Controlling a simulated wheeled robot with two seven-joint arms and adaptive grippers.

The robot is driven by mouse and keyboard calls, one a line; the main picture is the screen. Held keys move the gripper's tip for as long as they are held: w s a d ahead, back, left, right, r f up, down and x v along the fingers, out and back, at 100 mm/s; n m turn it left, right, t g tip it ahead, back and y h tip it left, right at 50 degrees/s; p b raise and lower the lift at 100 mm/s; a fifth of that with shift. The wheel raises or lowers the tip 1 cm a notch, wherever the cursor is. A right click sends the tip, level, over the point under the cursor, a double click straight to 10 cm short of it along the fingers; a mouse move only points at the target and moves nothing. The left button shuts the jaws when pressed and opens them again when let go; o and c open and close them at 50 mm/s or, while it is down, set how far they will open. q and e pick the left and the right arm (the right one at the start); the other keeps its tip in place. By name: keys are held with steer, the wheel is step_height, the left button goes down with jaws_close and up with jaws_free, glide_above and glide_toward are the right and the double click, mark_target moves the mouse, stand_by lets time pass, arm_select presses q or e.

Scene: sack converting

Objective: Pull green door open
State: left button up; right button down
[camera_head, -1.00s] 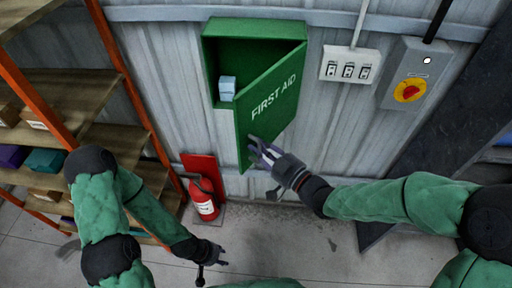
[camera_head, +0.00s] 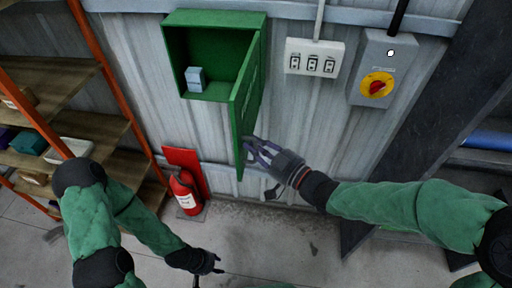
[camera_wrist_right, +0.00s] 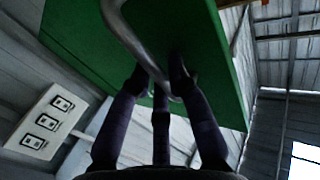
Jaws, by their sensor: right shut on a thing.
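The green first-aid cabinet (camera_head: 215,55) hangs on the corrugated wall in the head view, its inside showing. Its green door (camera_head: 248,100) stands well open, swung out and seen nearly edge-on. A pale blue box (camera_head: 195,78) sits inside on the cabinet floor. My right gripper (camera_head: 252,150) is at the lower free edge of the door, shut on its handle. In the right wrist view the fingers (camera_wrist_right: 160,80) close around a curved metal handle (camera_wrist_right: 135,40) on the green door (camera_wrist_right: 190,35). My left gripper (camera_head: 210,266) hangs low, away from the cabinet; its fingers are too small to judge.
A red fire extinguisher (camera_head: 184,190) stands below the cabinet. Wooden shelves (camera_head: 60,90) with orange posts are at the left. A switch panel (camera_head: 314,58) and a grey box with a red-yellow knob (camera_head: 377,84) are on the wall right of the door.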

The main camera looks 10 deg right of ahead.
arm_select(q)
steer(key=shift+s+d+f, duration=0.1)
steer(key=shift+s+d, duration=0.05)
steer(key=shift+d, duration=0.25)
arm_select(e)
steer(key=shift+s+d+r, duration=0.1)
steer(key=shift+d, duration=0.35)
steer(key=c, duration=1.4)
jaws_free()
steer(key=shift+c, duration=0.2)
steer(key=v, duration=1.2)
